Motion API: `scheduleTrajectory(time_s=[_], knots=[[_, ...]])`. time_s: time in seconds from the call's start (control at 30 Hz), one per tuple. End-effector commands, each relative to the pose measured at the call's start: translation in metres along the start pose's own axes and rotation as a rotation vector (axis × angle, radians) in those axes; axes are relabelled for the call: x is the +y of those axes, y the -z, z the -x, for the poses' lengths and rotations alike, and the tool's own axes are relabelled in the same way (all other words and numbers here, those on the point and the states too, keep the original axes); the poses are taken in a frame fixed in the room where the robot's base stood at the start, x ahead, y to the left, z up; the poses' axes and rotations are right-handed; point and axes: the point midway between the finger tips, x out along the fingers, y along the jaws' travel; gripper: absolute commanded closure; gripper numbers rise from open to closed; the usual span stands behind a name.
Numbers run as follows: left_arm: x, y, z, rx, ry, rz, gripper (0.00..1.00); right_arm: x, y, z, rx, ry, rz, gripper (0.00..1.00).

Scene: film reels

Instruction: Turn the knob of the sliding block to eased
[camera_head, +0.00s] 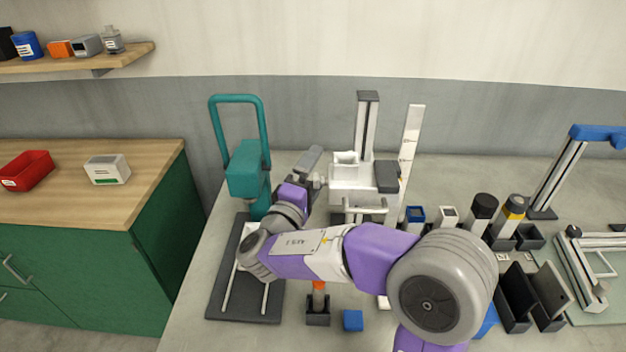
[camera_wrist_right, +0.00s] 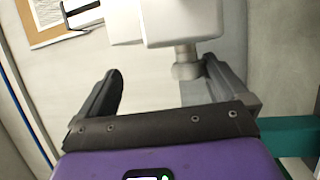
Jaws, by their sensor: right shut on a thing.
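The sliding block (camera_head: 350,195) is a white body on an upright grey column (camera_head: 367,125) behind my right arm. In the right wrist view the white block (camera_wrist_right: 180,22) fills the top, and a grey knob (camera_wrist_right: 187,62) on a short stem hangs under it. My right gripper (camera_head: 312,180) is at the block's left side, shut on the knob. In the wrist view its dark fingers (camera_wrist_right: 165,80) stand on either side, with the knob nearer the right one. The knob's marking cannot be read. My left gripper is not in view.
A teal press (camera_head: 247,170) stands close left of my right gripper. A white ruler (camera_head: 410,150) stands right of the block. Black and yellow-topped cylinders (camera_head: 484,210) and a blue-topped stand (camera_head: 560,170) are further right. A small blue cube (camera_head: 353,320) lies in front.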

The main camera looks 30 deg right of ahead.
Motion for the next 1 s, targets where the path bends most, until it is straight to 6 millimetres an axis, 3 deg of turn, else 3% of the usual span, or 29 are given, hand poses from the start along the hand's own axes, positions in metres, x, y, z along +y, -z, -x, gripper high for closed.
scheduleTrajectory(time_s=[0.03, 0.07, 0.23, 1.0], knots=[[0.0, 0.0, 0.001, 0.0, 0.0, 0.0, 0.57, 0.019, 0.001, 0.0, -0.001, -0.039, -0.033, 0.24], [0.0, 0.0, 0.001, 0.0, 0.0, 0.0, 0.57, 0.011, 0.002, 0.001, 0.004, -0.017, -0.019, 0.24], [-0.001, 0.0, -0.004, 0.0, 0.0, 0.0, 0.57, 0.007, 0.002, 0.006, 0.004, -0.016, -0.02, 0.38], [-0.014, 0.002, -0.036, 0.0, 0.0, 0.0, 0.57, -0.02, 0.002, 0.055, 0.002, -0.007, -0.006, 0.38]])
